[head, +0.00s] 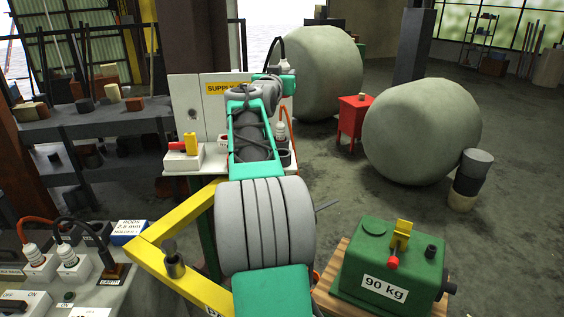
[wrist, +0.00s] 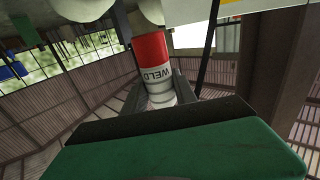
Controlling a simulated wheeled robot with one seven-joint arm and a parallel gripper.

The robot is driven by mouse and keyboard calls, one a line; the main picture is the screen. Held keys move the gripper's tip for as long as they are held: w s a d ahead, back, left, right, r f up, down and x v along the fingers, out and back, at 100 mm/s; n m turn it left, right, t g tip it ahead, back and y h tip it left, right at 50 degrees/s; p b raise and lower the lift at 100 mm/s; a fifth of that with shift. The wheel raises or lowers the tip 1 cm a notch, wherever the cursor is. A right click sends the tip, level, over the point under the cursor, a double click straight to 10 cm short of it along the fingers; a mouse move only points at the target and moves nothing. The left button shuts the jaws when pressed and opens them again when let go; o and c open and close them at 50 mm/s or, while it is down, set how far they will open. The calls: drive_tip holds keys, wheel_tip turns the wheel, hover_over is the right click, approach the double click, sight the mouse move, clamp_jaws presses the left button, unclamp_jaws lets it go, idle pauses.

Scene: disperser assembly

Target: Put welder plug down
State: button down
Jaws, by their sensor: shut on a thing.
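In the wrist view, the welder plug (wrist: 152,50), a red and white cylinder marked "WELD", stands between the two dark fingers of my gripper (wrist: 160,92). The fingers are shut on its white lower part. In the head view, my gripper (head: 279,72) is at the far end of my arm, in front of the right part of the white supply board (head: 187,98). The plug is mostly hidden there by my wrist, and a black cable arcs above it. I cannot tell whether the plug touches anything below.
A white plug (head: 281,131) stands right of my forearm. A switch with a yellow lever (head: 190,144) is on the left. Two white plugs (head: 67,257) stand on the near-left bench. A green 90 kg box (head: 385,270) is at front right, and a red cabinet (head: 353,117) behind.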

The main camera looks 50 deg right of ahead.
drive_tip(key=s+a+f+t, duration=0.1)
drive_tip(key=a+f, duration=0.1)
drive_tip(key=f, duration=0.5)
drive_tip(key=s+a+f, duration=0.2)
drive_tip(key=f, duration=0.5)
drive_tip(key=n+p, duration=0.1)
drive_tip(key=p, duration=0.2)
hover_over(282, 158)
wheel_tip(282, 158, down, 4)
drive_tip(key=shift+t+y, duration=0.3)
drive_tip(key=shift+y, duration=0.1)
drive_tip(key=d+f, duration=0.1)
drive_tip(key=f, duration=0.2)
drive_tip(key=w+d+f+p, duration=0.1)
drive_tip(key=f, duration=0.2)
drive_tip(key=w+d+f, duration=0.1)
drive_tip(key=f, duration=0.2)
drive_tip(key=shift+w+p, duration=0.15)
drive_tip(key=shift+p, duration=0.2)
drive_tip(key=shift+a+f+b, duration=0.1)
drive_tip(key=shift+f+b, duration=0.05)
drive_tip(key=shift+b, duration=0.25)
drive_tip(key=c, duration=1)
unclamp_jaws()
